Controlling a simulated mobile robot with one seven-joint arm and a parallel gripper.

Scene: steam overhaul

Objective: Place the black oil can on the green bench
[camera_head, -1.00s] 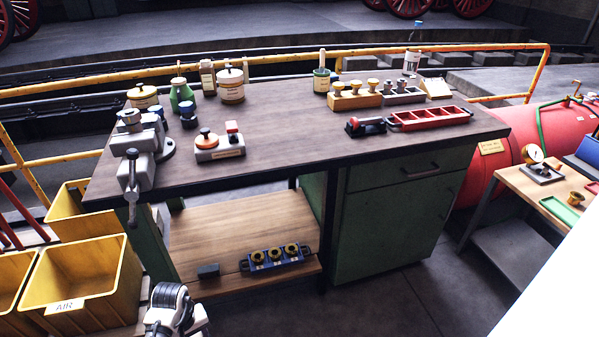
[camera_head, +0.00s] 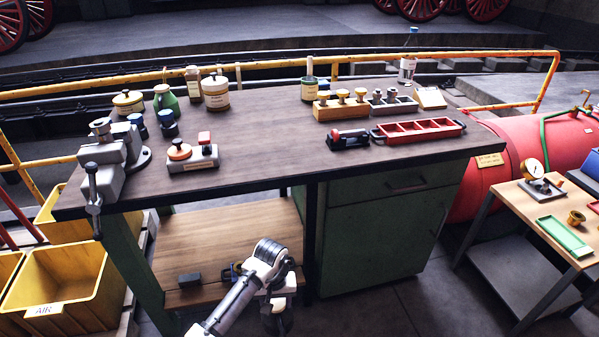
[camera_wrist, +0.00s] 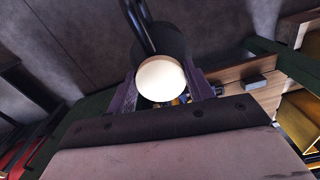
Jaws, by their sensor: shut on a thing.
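The black oil can (camera_wrist: 165,42) is in my gripper (camera_wrist: 163,90) in the wrist view, with a cream round face towards the camera and a dark curved handle or spout beyond. The two jaws are shut on it from either side. In the head view my gripper (camera_head: 279,303) is low in front of the bench, with a dark part of the can below it; much of the can is hidden there. The green bench (camera_head: 265,130) has a dark wooden top and green cabinet. My gripper is below the level of its top and apart from it.
The bench top holds a grey vise (camera_head: 108,160), a switch block (camera_head: 192,158), jars and bottles at the back left, and a red tray (camera_head: 418,130) at right. Its middle and front are clear. Yellow bins (camera_head: 65,280) stand left, a small table (camera_head: 525,205) right.

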